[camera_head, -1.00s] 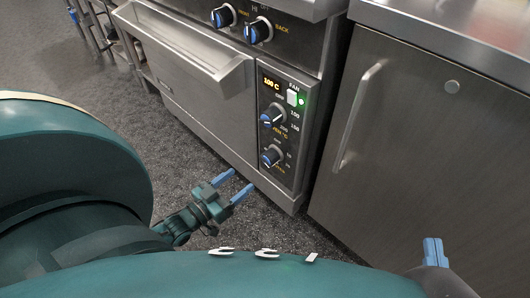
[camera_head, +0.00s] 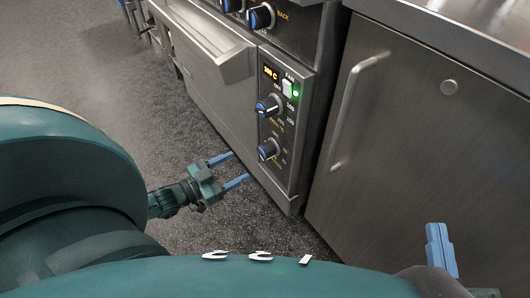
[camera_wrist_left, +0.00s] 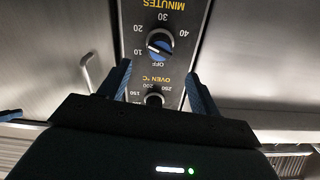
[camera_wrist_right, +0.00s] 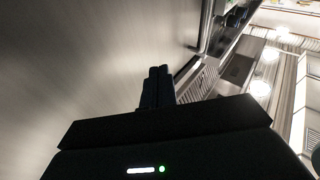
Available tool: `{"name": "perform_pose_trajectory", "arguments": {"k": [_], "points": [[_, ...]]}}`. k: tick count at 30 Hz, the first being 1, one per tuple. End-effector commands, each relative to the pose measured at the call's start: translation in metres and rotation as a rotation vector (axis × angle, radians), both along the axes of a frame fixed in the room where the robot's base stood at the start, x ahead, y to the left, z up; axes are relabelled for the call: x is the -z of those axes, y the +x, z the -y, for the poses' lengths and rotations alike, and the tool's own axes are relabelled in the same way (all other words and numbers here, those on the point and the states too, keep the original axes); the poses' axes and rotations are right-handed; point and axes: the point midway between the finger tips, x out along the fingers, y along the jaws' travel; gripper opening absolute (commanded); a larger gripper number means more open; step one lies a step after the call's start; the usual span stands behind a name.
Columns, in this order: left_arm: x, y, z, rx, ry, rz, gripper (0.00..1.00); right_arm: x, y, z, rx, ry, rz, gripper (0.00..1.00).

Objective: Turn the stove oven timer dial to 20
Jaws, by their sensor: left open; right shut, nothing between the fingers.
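The timer dial (camera_head: 268,150) is the lower blue-and-black knob on the oven's control panel in the head view. The left wrist view shows it (camera_wrist_left: 160,45) upside down, under the MINUTES label, with OFF and 10 to 40 around it. Its white mark seems to lie near 10 and OFF; the exact setting is hard to tell. My left gripper (camera_head: 240,167) is open and empty, left of and slightly below the timer dial, apart from it. Its fingers (camera_wrist_left: 158,85) also show in the left wrist view. My right gripper (camera_head: 438,245) is shut and empty, before the cabinet.
The oven door handle (camera_head: 215,45) juts out at upper left. A steel cabinet (camera_head: 420,140) with a vertical handle (camera_head: 350,110) stands right. Floor is clear left of the oven.

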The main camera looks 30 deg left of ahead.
Motion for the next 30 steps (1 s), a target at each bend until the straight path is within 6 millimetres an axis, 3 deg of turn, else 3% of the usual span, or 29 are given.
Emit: {"name": "perform_pose_trajectory", "arguments": {"k": [6, 11, 15, 29, 30], "points": [[0.002, 0.045, 0.019, 0.000, -0.003, 0.007, 0.63, 0.012, 0.000, -0.002, -0.016, 0.038, -0.015, 0.00], [0.002, 0.073, 0.030, 0.000, -0.003, 0.007, 0.63, 0.007, -0.001, -0.003, -0.030, 0.059, 0.007, 0.00], [0.002, 0.091, 0.037, 0.000, -0.002, 0.004, 0.63, -0.008, 0.003, -0.003, -0.044, 0.056, 0.088, 0.00], [0.000, 0.101, 0.042, -0.001, -0.002, -0.001, 0.63, -0.019, 0.007, -0.002, -0.041, 0.051, 0.151, 0.00], [0.000, 0.101, 0.042, -0.001, -0.002, 0.000, 0.60, -0.019, 0.007, -0.002, -0.041, 0.050, 0.151, 0.00]]}}
